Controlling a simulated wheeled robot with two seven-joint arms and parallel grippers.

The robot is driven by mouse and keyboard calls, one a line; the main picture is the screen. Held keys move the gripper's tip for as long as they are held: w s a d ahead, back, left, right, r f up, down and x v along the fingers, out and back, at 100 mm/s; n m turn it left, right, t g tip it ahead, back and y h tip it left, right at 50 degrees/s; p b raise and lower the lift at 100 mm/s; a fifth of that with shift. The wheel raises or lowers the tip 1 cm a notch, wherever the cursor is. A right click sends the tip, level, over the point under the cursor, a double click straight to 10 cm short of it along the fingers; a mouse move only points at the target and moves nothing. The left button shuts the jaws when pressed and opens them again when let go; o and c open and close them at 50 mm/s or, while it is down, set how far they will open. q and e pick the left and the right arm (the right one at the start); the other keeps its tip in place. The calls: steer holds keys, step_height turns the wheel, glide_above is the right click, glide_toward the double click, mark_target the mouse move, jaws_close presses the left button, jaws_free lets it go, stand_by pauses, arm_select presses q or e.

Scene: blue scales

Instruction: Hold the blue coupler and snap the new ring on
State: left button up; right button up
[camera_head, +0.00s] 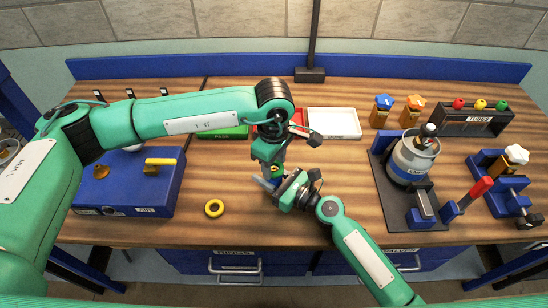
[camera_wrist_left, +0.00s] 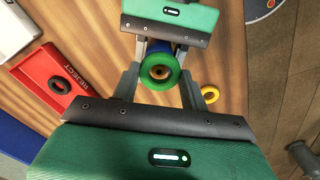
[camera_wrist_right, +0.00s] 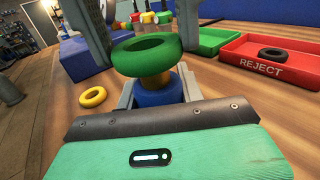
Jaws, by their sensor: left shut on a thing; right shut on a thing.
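The blue coupler (camera_wrist_right: 158,98) stands upright between the fingers of my right gripper (camera_head: 278,188), which is shut on it. A brass neck (camera_wrist_right: 156,80) rises from the coupler. My left gripper (camera_head: 272,170) comes down from above and is shut on a thick green ring (camera_wrist_right: 146,57). The ring sits level at the top of the neck; its hole lines up with the neck in the left wrist view (camera_wrist_left: 158,71). I cannot tell whether the ring is around the neck's tip or just above it. In the head view the grippers mostly hide both parts.
A yellow ring (camera_head: 214,208) lies on the table to the left. Behind are a green tray (camera_head: 225,132), a white tray (camera_head: 333,134) and a red REJECT tray (camera_wrist_right: 262,66) holding a black ring (camera_wrist_right: 272,54). A blue case (camera_head: 125,195) stands left, a gas canister (camera_head: 412,160) right.

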arm_select(q)
steer(key=shift+f, duration=0.75)
arm_select(e)
steer(key=shift+f, duration=0.3)
arm_select(q)
steer(key=shift+f, duration=0.3)
steer(key=o, duration=1.1)
step_height(320, 180, up, 12)
steer(key=shift+s, duration=0.15)
